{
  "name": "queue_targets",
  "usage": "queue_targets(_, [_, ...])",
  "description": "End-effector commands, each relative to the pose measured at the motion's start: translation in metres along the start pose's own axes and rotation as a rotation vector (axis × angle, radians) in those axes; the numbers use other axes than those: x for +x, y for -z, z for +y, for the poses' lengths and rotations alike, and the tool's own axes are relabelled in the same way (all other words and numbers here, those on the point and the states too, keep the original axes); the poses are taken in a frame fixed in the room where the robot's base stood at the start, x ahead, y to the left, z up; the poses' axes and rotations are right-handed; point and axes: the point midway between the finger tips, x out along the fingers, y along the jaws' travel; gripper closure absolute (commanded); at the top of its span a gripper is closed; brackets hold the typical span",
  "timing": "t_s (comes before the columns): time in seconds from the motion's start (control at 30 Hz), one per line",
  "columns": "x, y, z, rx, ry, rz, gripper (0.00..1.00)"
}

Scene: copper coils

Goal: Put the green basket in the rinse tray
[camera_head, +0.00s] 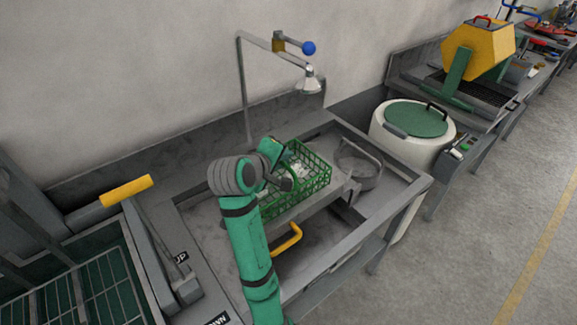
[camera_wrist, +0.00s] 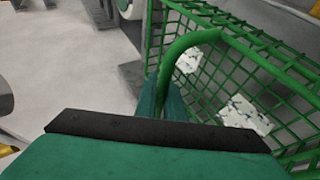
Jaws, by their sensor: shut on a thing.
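The green wire basket (camera_head: 314,174) is over the grey rinse tray (camera_head: 205,222), below the shower head. It holds several pale pieces. I cannot tell whether its bottom touches the grey ledge below it. My gripper (camera_head: 284,181) is at the basket's left side, partly hidden by my wrist. In the wrist view my gripper (camera_wrist: 170,103) is shut on the basket's curved green handle, and the basket's mesh (camera_wrist: 235,75) fills the right side, with white patterned pieces inside.
A round grey strainer (camera_head: 360,164) sits right of the basket. A yellow-orange handle (camera_head: 287,239) is at the tray's front. A shower head (camera_head: 309,82) hangs above. A white drum with a green lid (camera_head: 415,118) stands right. A yellow-gripped lever (camera_head: 126,190) is at left.

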Motion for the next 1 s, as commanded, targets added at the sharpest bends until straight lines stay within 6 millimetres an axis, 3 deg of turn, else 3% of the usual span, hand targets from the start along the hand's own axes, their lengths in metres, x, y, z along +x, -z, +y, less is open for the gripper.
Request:
queue_targets(0.2, [0.014,0.000,-0.006,-0.002,0.001,0.001,1.00])
queue_targets(0.4, [0.027,-0.005,-0.029,-0.003,0.002,0.002,1.00])
queue_targets(0.77, [0.029,-0.006,-0.032,-0.002,0.000,0.003,1.00])
queue_targets(0.8, [0.029,-0.006,-0.032,-0.002,0.001,0.003,0.82])
queue_targets(0.83, [0.029,-0.006,-0.032,-0.002,0.001,0.003,0.75])
queue_targets(1.0, [0.029,-0.006,-0.032,-0.002,0.001,0.003,0.73])
